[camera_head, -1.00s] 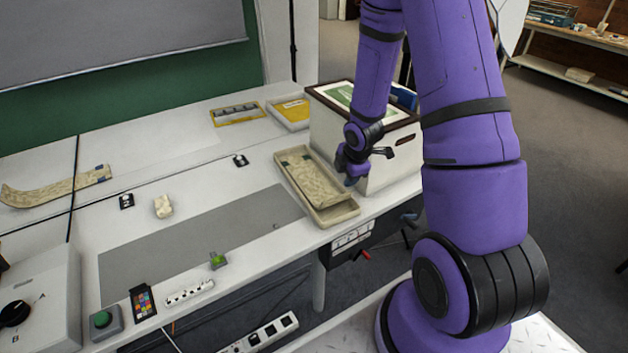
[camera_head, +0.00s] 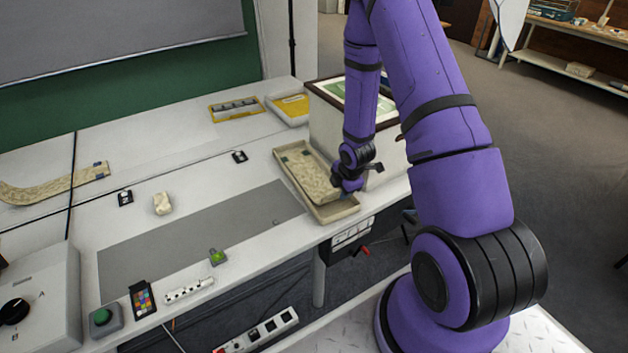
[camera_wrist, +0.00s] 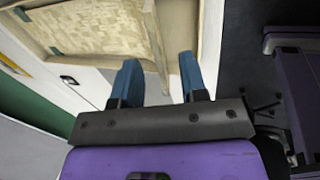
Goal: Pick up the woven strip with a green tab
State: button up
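A beige patterned woven strip (camera_head: 308,170) lies in a shallow cream tray (camera_head: 290,187) in the head view. A small green tab (camera_head: 285,158) shows at its far left end. The strip also shows in the wrist view (camera_wrist: 95,28), with a dark tab (camera_wrist: 55,50) near its corner. My gripper (camera_head: 343,192) is over the near right end of the tray. Its two blue fingers (camera_wrist: 159,65) are apart, with nothing seen held between them. The tray's wall passes behind the fingers in the wrist view; I cannot tell whether they touch it. My wrist hides part of the tray's right side.
A second woven strip (camera_head: 50,190) with a blue tab lies at the far left. A large cream box (camera_head: 325,128) with a framed picture on top stands close behind my gripper. A grey mat (camera_head: 200,235) lies clear left of the tray. A pale block (camera_head: 162,203) sits beyond it.

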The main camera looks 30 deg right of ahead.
aim_at(339, 194)
jog(key=shift+x, duration=2.05)
jog(key=shift+w, duration=0.1)
grip_shut()
